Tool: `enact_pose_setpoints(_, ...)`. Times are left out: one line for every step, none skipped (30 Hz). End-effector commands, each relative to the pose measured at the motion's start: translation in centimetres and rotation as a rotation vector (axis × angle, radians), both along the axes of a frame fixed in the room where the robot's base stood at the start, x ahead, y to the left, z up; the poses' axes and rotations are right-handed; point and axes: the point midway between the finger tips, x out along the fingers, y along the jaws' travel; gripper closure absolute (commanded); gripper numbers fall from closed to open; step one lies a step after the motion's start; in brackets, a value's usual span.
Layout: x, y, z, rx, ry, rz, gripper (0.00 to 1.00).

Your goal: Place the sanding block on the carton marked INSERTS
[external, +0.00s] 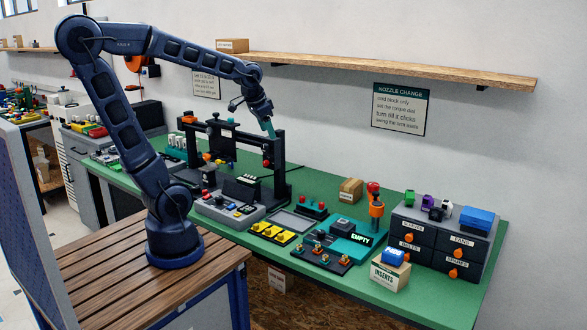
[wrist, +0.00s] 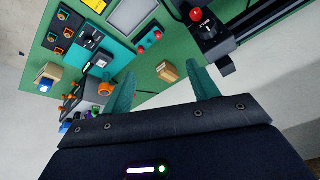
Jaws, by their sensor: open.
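The carton marked INSERTS (external: 389,277) stands near the front right of the green bench. A small blue block with a pale underside (external: 392,257), which looks like the sanding block, rests on top of it. In the wrist view the carton (wrist: 52,73) is at the far left, with the blue block (wrist: 44,85) on it. My gripper (external: 269,129) is raised over the back left of the bench, by the black frame, well away from the carton. In the wrist view its two green fingers (wrist: 159,74) are apart with nothing held between them.
A grey drawer unit (external: 440,244) with small items and a blue box (external: 477,220) on top stands right of the carton. A teal EMPTY tray (external: 352,240), an orange tool (external: 376,208) and a brown box (external: 351,190) are nearby. The black frame (external: 280,165) is close to my gripper.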

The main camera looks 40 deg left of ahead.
Motion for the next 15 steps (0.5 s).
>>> enact_pose_setpoints(-1.1,2.1,0.4,-0.010,-0.007,0.059,0.41)
enact_pose_setpoints(-1.7,3.1,0.5,-0.016,-0.009,0.091,0.41)
enact_pose_setpoints(-2.5,4.5,0.7,-0.024,-0.010,0.136,0.41)
enact_pose_setpoints(-3.2,5.5,0.7,-0.032,-0.010,0.167,0.41)
enact_pose_setpoints(-3.9,6.5,0.8,-0.039,-0.012,0.200,0.41)
enact_pose_setpoints(-4.8,7.7,0.8,-0.050,-0.014,0.241,0.41)
enact_pose_setpoints(-5.4,8.5,0.8,-0.057,-0.013,0.270,0.41)
enact_pose_setpoints(-6.1,9.3,0.8,-0.065,-0.015,0.298,0.41)
enact_pose_setpoints(-6.9,10.1,0.8,-0.075,-0.016,0.332,0.41)
enact_pose_setpoints(-7.5,10.7,0.7,-0.081,-0.016,0.356,0.41)
enact_pose_setpoints(-8.0,11.2,0.6,-0.088,-0.016,0.377,0.41)
enact_pose_setpoints(-8.7,11.8,0.5,-0.095,-0.016,0.401,0.41)
enact_pose_setpoints(-9.1,12.2,0.5,-0.101,-0.018,0.417,0.41)
enact_pose_setpoints(-9.4,12.5,0.4,-0.105,-0.017,0.430,0.41)
enact_pose_setpoints(-9.8,12.8,0.3,-0.110,-0.017,0.445,0.41)
